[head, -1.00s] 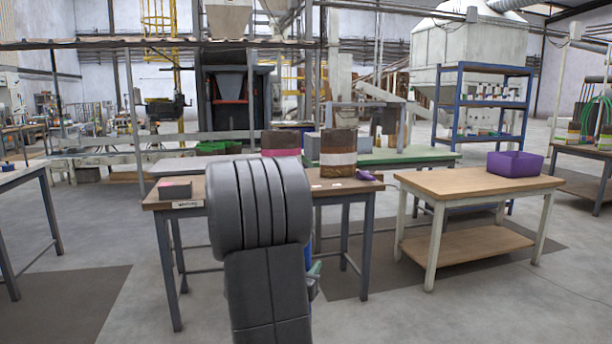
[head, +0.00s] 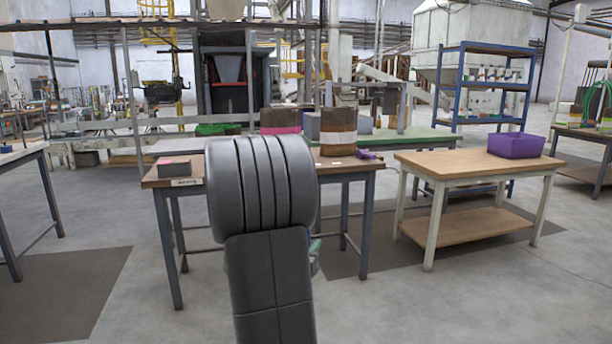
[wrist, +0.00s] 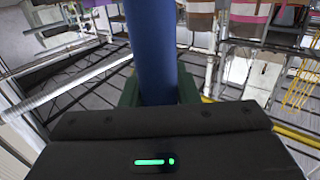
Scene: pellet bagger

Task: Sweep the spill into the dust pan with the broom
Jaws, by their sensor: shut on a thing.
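My gripper (wrist: 158,92) is shut on a thick blue handle (wrist: 152,40), which I take to be the broom's, in the wrist view. The handle stands between the green fingers and runs out of the top of the picture. Its far end and any bristles are out of sight. In the head view my dark arm hides the middle of the scene. Only a small greenish bit of my gripper (head: 315,254) shows at its right edge. I make out neither the spill nor the dust pan in either view.
A workbench (head: 340,168) stands ahead, partly behind my arm, with a grey box (head: 175,169), a brown-and-white bag (head: 338,140) and a small purple thing (head: 366,155). Right of it a wooden table (head: 450,164) holds a purple bin (head: 515,146). The floor in front looks clear.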

